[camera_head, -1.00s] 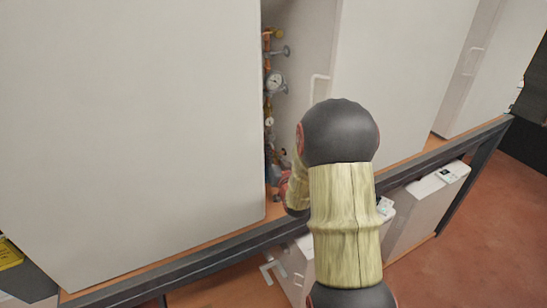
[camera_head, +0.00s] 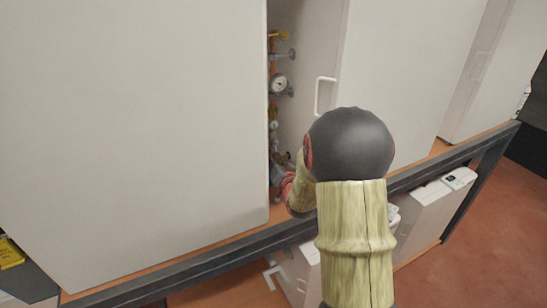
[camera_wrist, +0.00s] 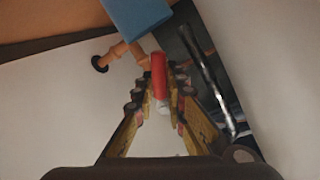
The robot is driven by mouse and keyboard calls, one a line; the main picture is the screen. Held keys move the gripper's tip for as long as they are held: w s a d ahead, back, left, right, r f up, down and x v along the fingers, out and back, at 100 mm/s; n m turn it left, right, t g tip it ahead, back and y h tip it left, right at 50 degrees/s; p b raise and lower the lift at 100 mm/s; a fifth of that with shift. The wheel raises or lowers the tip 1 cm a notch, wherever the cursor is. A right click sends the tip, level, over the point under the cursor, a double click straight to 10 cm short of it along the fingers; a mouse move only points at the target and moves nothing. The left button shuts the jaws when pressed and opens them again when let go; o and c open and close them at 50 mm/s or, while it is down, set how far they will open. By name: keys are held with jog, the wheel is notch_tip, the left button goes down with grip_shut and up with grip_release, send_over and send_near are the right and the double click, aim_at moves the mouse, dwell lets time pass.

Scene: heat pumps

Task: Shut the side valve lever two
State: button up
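A red lever (camera_wrist: 159,77) lies between my two fingertips in the wrist view. It sits by a copper pipe (camera_wrist: 137,50) with a blue part (camera_wrist: 135,14) above. My gripper (camera_wrist: 160,90) has a finger on each side of the lever, with a narrow gap seeming to show, so it looks partly open around it; firm contact is not visible. In the head view the valves and gauges (camera_head: 279,84) stand in the narrow opening between white panels. My wrist reaches into the lower part of that opening, and my fingers and the lever are hidden there.
A large white panel (camera_head: 130,120) stands close on the left of the opening. A white door with a handle (camera_head: 322,95) is on the right. A dark frame rail (camera_head: 210,263) runs below. In the wrist view a dark bar (camera_wrist: 205,75) lies right of my fingers.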

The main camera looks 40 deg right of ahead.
jog(key=o, duration=0.3)
jog(key=shift+o, duration=0.2)
jog(key=shift+s, duration=0.1)
jog(key=v, duration=1.2)
jog(key=shift+f, duration=0.1)
